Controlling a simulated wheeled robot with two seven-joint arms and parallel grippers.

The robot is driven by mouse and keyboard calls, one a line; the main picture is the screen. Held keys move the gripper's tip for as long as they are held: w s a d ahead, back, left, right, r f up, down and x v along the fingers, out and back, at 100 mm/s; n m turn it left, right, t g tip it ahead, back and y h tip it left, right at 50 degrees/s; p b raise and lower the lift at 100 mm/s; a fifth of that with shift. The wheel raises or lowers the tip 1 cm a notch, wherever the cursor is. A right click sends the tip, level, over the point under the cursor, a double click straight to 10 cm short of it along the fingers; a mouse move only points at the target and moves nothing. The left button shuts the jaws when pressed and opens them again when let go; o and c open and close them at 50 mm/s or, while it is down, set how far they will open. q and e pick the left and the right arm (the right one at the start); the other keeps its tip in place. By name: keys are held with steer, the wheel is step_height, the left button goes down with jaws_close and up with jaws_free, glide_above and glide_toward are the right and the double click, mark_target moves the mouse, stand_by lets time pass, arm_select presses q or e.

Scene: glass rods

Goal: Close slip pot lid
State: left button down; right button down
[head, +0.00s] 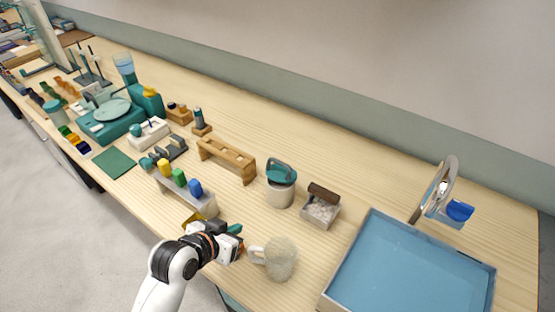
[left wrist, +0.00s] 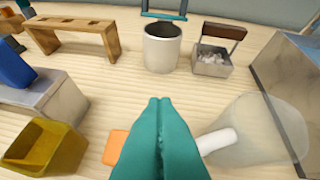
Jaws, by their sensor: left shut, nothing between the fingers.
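The slip pot (head: 279,193) is a light grey round pot standing on the table, right of the wooden rack. Its teal lid (head: 281,173) with a looped handle shows at the top of the pot. In the left wrist view the pot (left wrist: 162,55) shows a dark open mouth, and the lid's teal handle (left wrist: 164,15) stands behind the mouth, cut by the top edge. My left gripper (head: 237,230) is in front and left of the pot, apart from it. Its teal fingers (left wrist: 160,105) are shut together with nothing between them. My right gripper is not in view.
A clear pitcher (head: 281,258) stands just right of my left gripper. A small box with a brush (head: 318,212) is right of the pot, and a blue basin (head: 410,265) lies beyond it. A yellow bin (left wrist: 45,145) and an orange piece (left wrist: 114,147) are near my fingers.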

arm_select(q)
steer(key=w+d+r+m+t+h, duration=0.2)
steer(key=w+d+r+t+h, duration=0.25)
steer(key=w+r, duration=0.65)
steer(key=p, duration=0.2)
glide_above(278, 175)
steer(key=w, duration=0.1)
steer(key=f, duration=0.1)
steer(key=f+y, duration=0.1)
steer(key=shift+w+d+f+g, duration=0.15)
steer(key=shift+d+f+g, duration=0.2)
steer(key=f, duration=0.2)
steer(key=p, duration=0.1)
steer(key=shift+s+a+f, duration=0.25)
steer(key=shift+s+f, duration=0.15)
steer(key=shift+s+a+f, duration=0.2)
steer(key=shift+s+f, duration=0.1)
steer(key=shift+f, duration=0.2)
